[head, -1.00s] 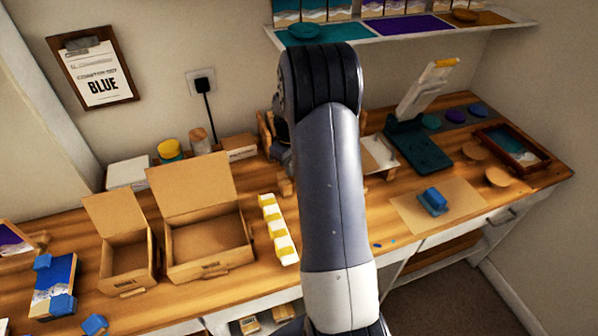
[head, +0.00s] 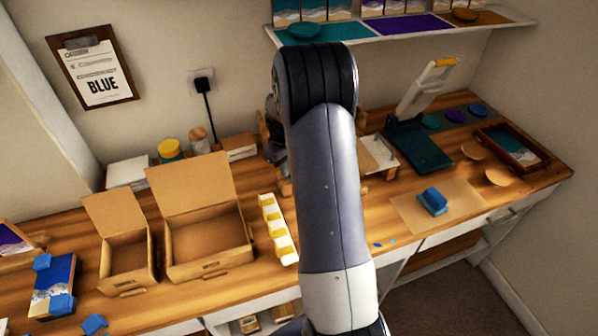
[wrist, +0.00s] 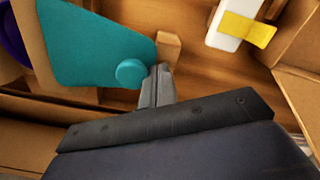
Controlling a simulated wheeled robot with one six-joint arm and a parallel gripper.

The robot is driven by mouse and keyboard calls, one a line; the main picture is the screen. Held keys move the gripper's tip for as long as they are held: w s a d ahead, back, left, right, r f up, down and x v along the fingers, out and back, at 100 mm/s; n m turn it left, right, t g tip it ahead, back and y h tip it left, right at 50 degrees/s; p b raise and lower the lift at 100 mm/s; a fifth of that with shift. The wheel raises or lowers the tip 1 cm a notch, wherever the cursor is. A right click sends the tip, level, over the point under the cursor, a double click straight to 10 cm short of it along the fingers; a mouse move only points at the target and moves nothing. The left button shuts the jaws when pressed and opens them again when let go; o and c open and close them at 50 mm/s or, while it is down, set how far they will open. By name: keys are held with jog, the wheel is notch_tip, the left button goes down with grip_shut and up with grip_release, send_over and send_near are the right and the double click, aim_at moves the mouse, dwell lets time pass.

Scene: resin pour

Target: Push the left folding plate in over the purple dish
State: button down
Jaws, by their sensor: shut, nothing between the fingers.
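In the wrist view a flat teal plate (wrist: 90,45) with a round teal knob (wrist: 131,73) lies at the upper left; I take it for a folding plate. Part of a purple dish (wrist: 12,38) shows at the left edge, beside the plate and apparently uncovered there. My gripper (wrist: 157,76) is shut and empty, its fingertips just right of the knob, close to a small wooden block (wrist: 168,47). I cannot tell whether the fingers touch the knob or plate. In the head view my arm hides the gripper, the plate and the dish.
In the wrist view a white piece with a yellow tab (wrist: 245,29) lies at upper right. In the head view, open cardboard boxes (head: 208,259) and a yellow-white strip (head: 279,230) stand left of my arm. A dark green stand (head: 418,146) is to its right.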

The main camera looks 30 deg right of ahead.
jog(key=shift+w+a, duration=0.2)
jog(key=shift+a, duration=0.75)
jog(key=shift+w+a, duration=0.15)
jog(key=shift+a, duration=0.8)
jog(key=shift+w+a, duration=0.2)
jog(key=shift+a, duration=0.75)
notch_tip(320, 180, up, 10)
jog(key=p, duration=0.6)
jog(key=shift+p, duration=0.4)
